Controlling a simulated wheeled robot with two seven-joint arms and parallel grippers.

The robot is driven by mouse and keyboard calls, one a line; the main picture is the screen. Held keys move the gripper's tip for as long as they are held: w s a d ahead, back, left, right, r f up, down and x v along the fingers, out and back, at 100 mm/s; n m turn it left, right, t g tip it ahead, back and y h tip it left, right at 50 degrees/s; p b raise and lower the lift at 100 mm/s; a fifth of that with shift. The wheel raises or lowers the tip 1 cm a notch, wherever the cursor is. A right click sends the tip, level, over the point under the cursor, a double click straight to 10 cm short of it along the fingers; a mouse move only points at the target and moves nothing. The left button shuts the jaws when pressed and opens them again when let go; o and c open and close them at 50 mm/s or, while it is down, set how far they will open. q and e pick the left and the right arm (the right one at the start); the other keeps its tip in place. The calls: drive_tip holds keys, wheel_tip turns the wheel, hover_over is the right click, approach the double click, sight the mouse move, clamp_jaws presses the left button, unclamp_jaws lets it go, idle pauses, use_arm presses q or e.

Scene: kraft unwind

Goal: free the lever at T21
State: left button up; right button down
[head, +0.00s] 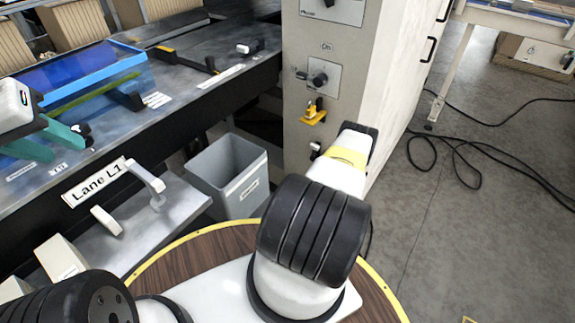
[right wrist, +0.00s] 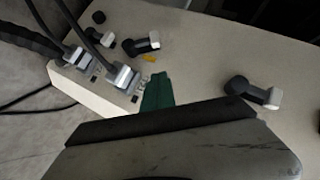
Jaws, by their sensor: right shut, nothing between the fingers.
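I cannot read a T21 label in either view, so I cannot tell which lever it marks. The right wrist view shows a black-and-white lever (right wrist: 141,44) on a beige panel and another lever (right wrist: 252,93) farther right. A small yellow piece (right wrist: 150,57) is near the first lever. My right gripper (right wrist: 158,86) shows there as teal fingers, shut and empty, apart from both levers. In the head view my right arm hides it. My left gripper (head: 68,147) is at the left over the bench, its teal fingers apart and nothing between them.
The cabinet (head: 390,70) carries a black knob (head: 318,79) and a yellow fitting (head: 314,112). A grey bin (head: 228,172) stands beside it. Plugged cables (right wrist: 122,74) show in the right wrist view. Black cable (head: 465,147) lies on open floor at right.

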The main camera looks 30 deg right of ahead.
drive_tip(key=w+d+f, duration=0.1)
drive_tip(key=w+f, duration=0.4)
drive_tip(key=w, duration=0.4)
drive_tip(key=shift+w+d+f, duration=0.25)
drive_tip(key=shift+w+f, duration=0.05)
drive_tip(key=shift+f, duration=0.05)
drive_tip(key=shift+w+a+n+g, duration=0.2)
drive_tip(key=shift+w+a+g, duration=0.1)
drive_tip(key=shift+w, duration=0.15)
drive_tip(key=shift+w+a+n+g, duration=0.2)
drive_tip(key=shift+w+g, duration=0.1)
drive_tip(key=shift+w, duration=0.15)
